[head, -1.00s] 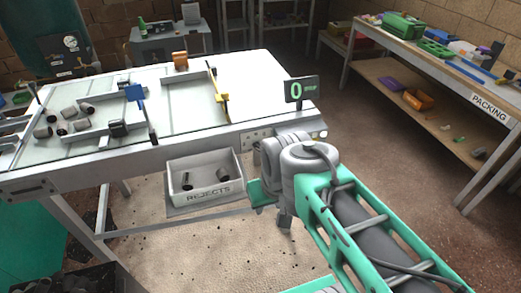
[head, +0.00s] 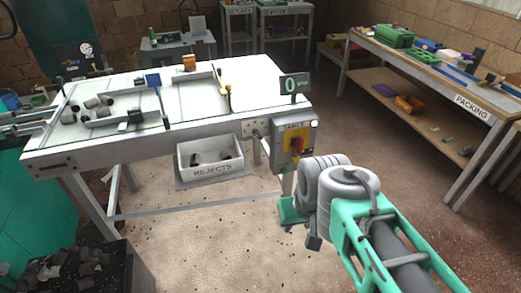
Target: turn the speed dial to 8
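A grey control box marked TABLE (head: 281,158) hangs at the table's front right corner. It carries a red and yellow switch (head: 298,146) and a pale round part (head: 314,124). A display (head: 295,85) above it reads a green 0. A small plate with dark dots (head: 254,128) is on the table's front edge, left of the box. I cannot make out a numbered speed dial. My gripper (head: 302,226) is below and in front of the box, apart from it. My wrist hides most of it, so its fingers are not clear.
The white table (head: 190,128) bears several grey plugs (head: 92,103) at left, with guide bars. A REJECTS bin (head: 209,160) holds dark plugs below the front edge. A crate of scraps (head: 100,270) stands front left. A PACKING bench (head: 440,85) is at right. Floor between is clear.

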